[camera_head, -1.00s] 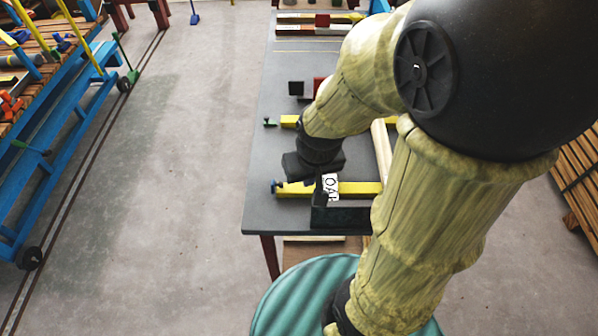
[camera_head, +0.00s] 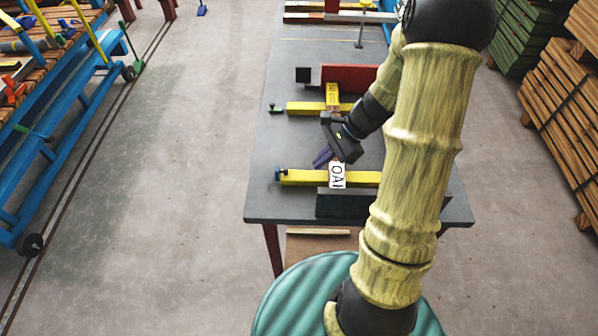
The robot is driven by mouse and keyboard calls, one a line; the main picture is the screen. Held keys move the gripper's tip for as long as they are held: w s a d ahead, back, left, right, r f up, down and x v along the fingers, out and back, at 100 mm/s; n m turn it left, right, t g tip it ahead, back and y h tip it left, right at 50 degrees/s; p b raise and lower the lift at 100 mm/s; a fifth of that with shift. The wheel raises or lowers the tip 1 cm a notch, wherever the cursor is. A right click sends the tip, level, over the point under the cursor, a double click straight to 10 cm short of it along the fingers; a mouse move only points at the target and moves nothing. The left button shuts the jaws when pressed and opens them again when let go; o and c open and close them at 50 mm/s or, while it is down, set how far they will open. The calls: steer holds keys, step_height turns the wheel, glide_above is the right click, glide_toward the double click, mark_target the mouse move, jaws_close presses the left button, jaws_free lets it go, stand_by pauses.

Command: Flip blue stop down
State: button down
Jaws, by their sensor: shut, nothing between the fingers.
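A small blue piece (camera_head: 277,174) sits at the left end of the front yellow rail (camera_head: 300,178) on the grey table. A purple-blue piece (camera_head: 322,157) stands tilted just behind that rail, left of a white lettered label (camera_head: 337,175). I cannot tell which of the two is the blue stop. My gripper (camera_head: 338,138) is dark and shut, with nothing in it. It is above the table between the two yellow rails, just behind and above the purple-blue piece. I cannot tell whether they touch.
A second yellow rail (camera_head: 305,108) lies farther back, with a green piece (camera_head: 275,108) at its left end and a yellow block (camera_head: 332,97) on it. A red plate (camera_head: 350,76) stands behind. A dark block (camera_head: 342,204) is at the front. The table's left strip is clear.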

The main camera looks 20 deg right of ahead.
mark_target(299, 174)
steer(key=w+d+m, duration=0.1)
steer(key=w+f+m+t+y, duration=0.1)
steer(key=w+d+f+m+y, duration=0.1)
steer(key=shift+d+f+m+t+b, duration=0.15)
steer(key=shift+d+m+t+b, duration=0.15)
steer(key=shift+w+d+m, duration=0.15)
steer(key=shift+w+m, duration=0.15)
steer(key=shift+m, duration=0.1)
steer(key=x, duration=1)
steer(key=shift+w, duration=0.1)
steer(key=shift+r+p, duration=0.25)
steer(key=shift+p, duration=0.05)
